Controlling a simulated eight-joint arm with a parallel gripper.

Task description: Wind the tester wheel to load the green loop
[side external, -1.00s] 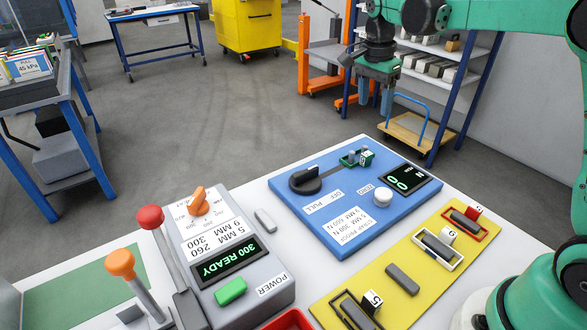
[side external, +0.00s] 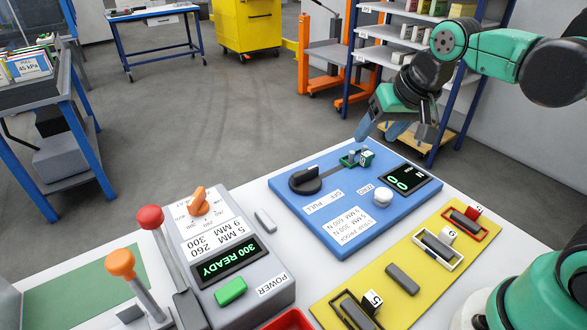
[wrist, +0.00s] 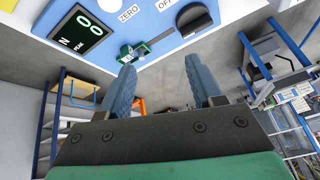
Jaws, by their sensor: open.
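The tester is a blue panel (side external: 340,232) on the white bench, with a black wheel (side external: 305,180) at its left end. The wheel's dark handle bar also shows in the wrist view (wrist: 182,22). In the wrist view my blue fingers (wrist: 160,66) stand apart below the green piece (wrist: 134,52).
A display (side external: 405,181) on the panel reads 00, beside a white ZERO knob (side external: 382,197). A yellow board (side external: 405,257) with tagged holders lies to the right. A grey box (side external: 230,262) reading "300 READY" and two upright levers stand left. Shelving is behind my arm.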

